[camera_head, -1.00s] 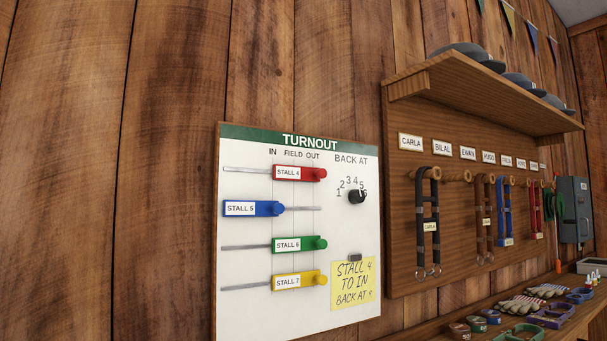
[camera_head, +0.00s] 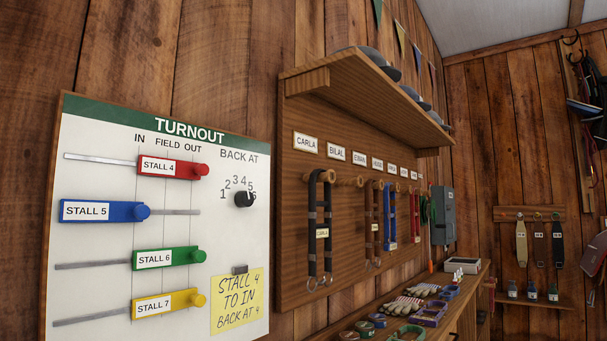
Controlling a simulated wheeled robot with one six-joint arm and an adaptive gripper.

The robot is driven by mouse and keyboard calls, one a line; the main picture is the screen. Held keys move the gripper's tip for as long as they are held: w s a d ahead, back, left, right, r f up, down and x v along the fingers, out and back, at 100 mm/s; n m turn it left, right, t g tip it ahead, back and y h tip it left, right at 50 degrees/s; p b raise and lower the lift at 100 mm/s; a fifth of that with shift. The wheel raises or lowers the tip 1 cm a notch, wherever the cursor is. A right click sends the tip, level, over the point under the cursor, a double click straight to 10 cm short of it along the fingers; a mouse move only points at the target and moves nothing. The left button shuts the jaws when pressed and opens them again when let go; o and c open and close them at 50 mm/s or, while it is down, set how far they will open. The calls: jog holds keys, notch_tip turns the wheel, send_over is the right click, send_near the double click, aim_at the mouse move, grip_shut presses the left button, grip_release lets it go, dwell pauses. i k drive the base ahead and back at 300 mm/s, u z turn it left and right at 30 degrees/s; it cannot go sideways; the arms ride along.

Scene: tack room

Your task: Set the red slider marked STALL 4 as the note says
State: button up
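The red slider marked STALL 4 (camera_head: 172,168) sits on the top track of the white TURNOUT board (camera_head: 100,240), at the right end, with its knob under OUT. A yellow note (camera_head: 237,300) under a clip at the board's lower right reads "STALL 4 TO IN, BACK AT 4". My gripper is not in view.
The blue STALL 5 slider (camera_head: 100,211) is at the left. The green STALL 6 (camera_head: 167,258) and yellow STALL 7 (camera_head: 167,303) sliders are at the right. A shelf (camera_head: 330,75) with helmets juts out right of the board. A bench (camera_head: 463,289) below holds gloves and small items.

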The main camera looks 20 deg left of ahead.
aim_at(147, 165)
jog(key=z, duration=1.05)
jog(key=k, duration=0.25)
jog(key=u, duration=3)
